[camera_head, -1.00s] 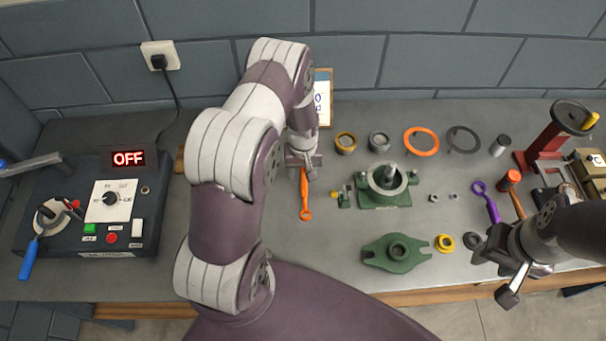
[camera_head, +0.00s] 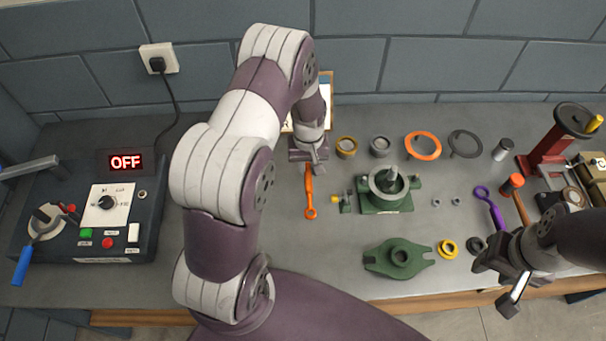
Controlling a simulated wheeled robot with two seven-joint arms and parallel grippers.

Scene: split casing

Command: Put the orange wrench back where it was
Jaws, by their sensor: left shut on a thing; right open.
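The orange wrench (camera_head: 309,192) is left of the middle of the grey bench, its ring end toward the front edge. My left gripper (camera_head: 309,166) is shut on its far end. I cannot tell whether the wrench touches the bench top. A wooden-framed board (camera_head: 325,90) stands behind, partly hidden by my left arm. My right gripper (camera_head: 494,283) is open and empty near the front right edge of the bench.
Green casing halves (camera_head: 399,258) lie right of the wrench, with several rings, nuts and a purple wrench (camera_head: 488,205) beyond. A control box reading OFF (camera_head: 125,161) stands at the left. Bench between the wrench and the front edge is clear.

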